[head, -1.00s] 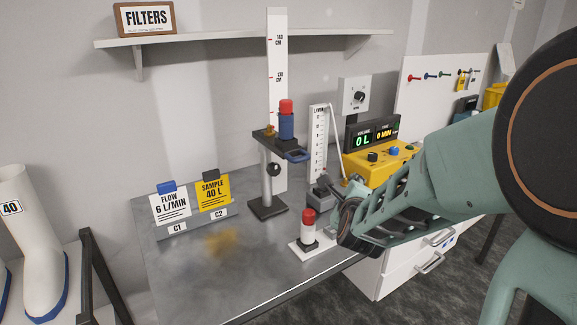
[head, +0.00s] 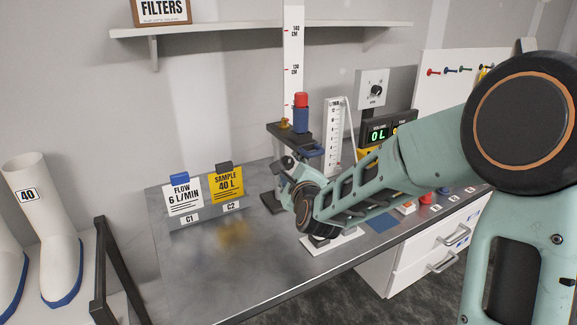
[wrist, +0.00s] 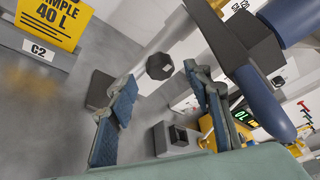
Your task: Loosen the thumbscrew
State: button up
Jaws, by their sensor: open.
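The thumbscrew (wrist: 159,66) is a dark faceted knob on the side of the grey post. In the wrist view it lies ahead of and between the fingertips of my gripper (wrist: 161,78), with no contact visible. My gripper is open and empty, with one blue-padded finger on each side. In the head view my gripper (head: 290,173) is in front of the post, below the black carriage (head: 288,134), and hides much of the post. The carriage bears a blue cylinder with a red top (head: 301,115). The post's dark base (head: 271,203) partly shows.
A card stand (head: 205,215) with flow and sample cards is left of the post. A tall scale (head: 293,50) rises behind it. A display (head: 378,135) reads 0 L at right. A white plate (head: 336,241) lies below my arm. The front left bench is clear.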

aim_at(288, 164)
jog(key=shift+x, duration=1.95)
jog(key=c, duration=1.1)
jog(key=shift+f, duration=0.1)
jog(key=shift+c, duration=0.2)
jog(key=shift+b, duration=0.4)
